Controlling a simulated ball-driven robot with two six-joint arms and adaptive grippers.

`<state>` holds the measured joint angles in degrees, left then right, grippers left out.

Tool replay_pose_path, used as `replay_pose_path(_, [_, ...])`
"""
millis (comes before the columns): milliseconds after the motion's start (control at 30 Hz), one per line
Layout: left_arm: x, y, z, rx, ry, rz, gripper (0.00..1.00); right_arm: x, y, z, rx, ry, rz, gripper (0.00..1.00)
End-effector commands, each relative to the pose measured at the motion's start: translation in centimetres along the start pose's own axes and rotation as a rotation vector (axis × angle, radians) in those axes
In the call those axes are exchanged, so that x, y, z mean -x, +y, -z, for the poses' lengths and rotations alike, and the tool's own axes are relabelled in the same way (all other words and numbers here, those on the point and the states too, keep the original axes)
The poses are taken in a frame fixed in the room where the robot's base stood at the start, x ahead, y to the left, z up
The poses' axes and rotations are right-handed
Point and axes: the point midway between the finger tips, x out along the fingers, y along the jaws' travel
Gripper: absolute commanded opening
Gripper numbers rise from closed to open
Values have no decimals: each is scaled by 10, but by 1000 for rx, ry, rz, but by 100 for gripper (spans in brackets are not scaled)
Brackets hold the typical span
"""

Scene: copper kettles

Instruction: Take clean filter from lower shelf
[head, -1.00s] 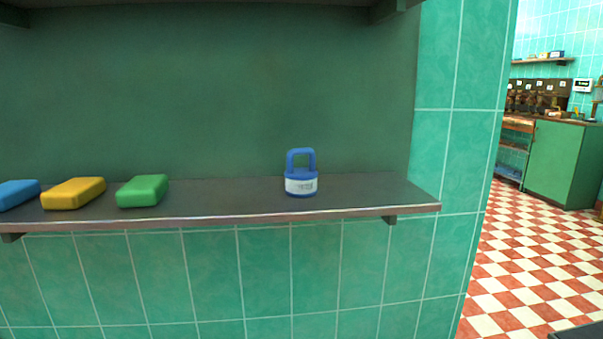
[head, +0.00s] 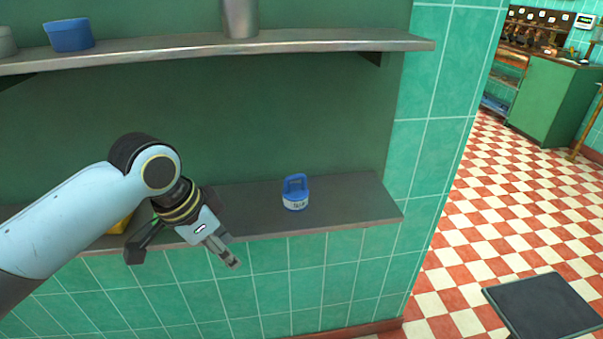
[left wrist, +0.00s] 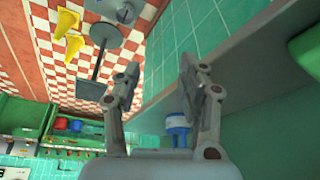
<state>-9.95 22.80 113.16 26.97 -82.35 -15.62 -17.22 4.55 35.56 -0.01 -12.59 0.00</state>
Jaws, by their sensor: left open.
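The filter (head: 295,195), a blue and white canister with a loop handle, stands upright on the lower shelf (head: 350,205), right of its middle. It also shows in the left wrist view (left wrist: 177,128), partly hidden behind a finger. My left gripper (head: 186,257) is open and empty, in front of the shelf's edge, left of the filter and apart from it. Its two spread fingers show in the left wrist view (left wrist: 158,75). My right gripper is not in view.
The upper shelf (head: 330,41) overhangs, with a blue container (head: 69,35) and a metal vessel (head: 240,17). A yellow block (head: 121,225) is mostly hidden behind my left arm. A green block (left wrist: 305,52) shows in the left wrist view. The shelf around the filter is clear.

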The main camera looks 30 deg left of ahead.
Motion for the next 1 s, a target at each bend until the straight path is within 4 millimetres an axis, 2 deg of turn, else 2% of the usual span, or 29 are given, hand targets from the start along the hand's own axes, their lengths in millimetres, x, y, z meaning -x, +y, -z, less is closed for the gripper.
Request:
replay_pose_path(33, [7, -14, 11, -22, 8, -3, 41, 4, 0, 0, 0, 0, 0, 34])
replay_pose_path(100, [11, -29, 24, -49, 18, -19, 41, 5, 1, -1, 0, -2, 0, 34])
replay_pose_path(333, [32, -65, 57, -108, 53, -53, 41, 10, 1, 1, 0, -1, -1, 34])
replay_pose_path(667, [17, -60, 110, -111, 62, -62, 41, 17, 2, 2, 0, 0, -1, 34])
replay_pose_path(867, [10, -59, 125, -112, 58, -59, 41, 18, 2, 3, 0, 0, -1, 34])
replay_pose_path(1000, [5, -55, 145, -112, 60, -62, 41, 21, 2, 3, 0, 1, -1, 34])
